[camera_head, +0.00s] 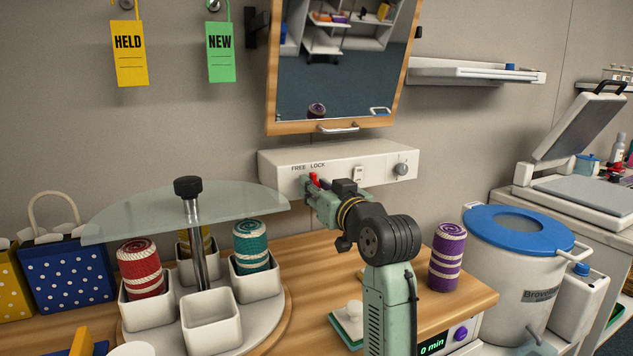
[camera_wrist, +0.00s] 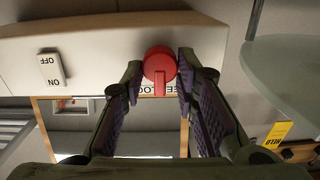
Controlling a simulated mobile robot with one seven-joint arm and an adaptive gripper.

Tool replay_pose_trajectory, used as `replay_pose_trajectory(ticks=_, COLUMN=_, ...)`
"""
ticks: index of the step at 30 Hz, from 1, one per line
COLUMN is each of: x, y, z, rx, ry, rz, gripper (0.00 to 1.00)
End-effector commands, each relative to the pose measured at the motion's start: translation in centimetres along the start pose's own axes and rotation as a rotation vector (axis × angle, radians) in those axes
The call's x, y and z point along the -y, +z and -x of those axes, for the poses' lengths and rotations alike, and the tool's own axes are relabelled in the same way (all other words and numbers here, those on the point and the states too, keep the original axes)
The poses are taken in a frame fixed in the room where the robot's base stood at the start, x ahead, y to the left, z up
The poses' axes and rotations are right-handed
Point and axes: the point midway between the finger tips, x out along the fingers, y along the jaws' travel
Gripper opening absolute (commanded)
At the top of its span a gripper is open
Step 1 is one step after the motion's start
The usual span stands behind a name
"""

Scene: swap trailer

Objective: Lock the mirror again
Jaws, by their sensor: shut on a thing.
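The mirror (camera_head: 345,70) hangs on the wall in a wooden frame, with a small handle at its bottom edge. Below it is a white wall box (camera_head: 275,168) lettered FREE and LOCK. A red knob (camera_head: 314,177) is on the box, mostly hidden by my gripper (camera_head: 311,186) in the head view. In the wrist view, the red knob (camera_wrist: 159,64) sits between the two fingers of my gripper (camera_wrist: 160,78), which is shut on it. The knob's pointer extends toward the lettering on the mirror side. Part of the lettering is hidden behind the knob and fingers.
An OFF/ON switch (camera_wrist: 51,69) and a grey dial (camera_head: 401,170) are on the same box. A purple spool (camera_head: 446,257) stands right of my arm.

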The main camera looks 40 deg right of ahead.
Motion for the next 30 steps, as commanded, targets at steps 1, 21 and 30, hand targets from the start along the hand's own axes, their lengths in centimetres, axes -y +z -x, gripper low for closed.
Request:
replay_pose_trajectory(ticks=1, x=0.14, y=-0.23, z=-0.09, rx=0.002, ry=-0.003, rz=-0.048, gripper=0.0)
replay_pose_trajectory(ticks=21, x=-0.27, y=-0.07, z=-0.03, rx=0.001, ry=0.0, rz=-0.58, gripper=0.0)
replay_pose_trajectory(ticks=30, x=-0.35, y=0.03, z=0.01, rx=-0.001, ry=0.0, rz=-0.669, gripper=0.0)
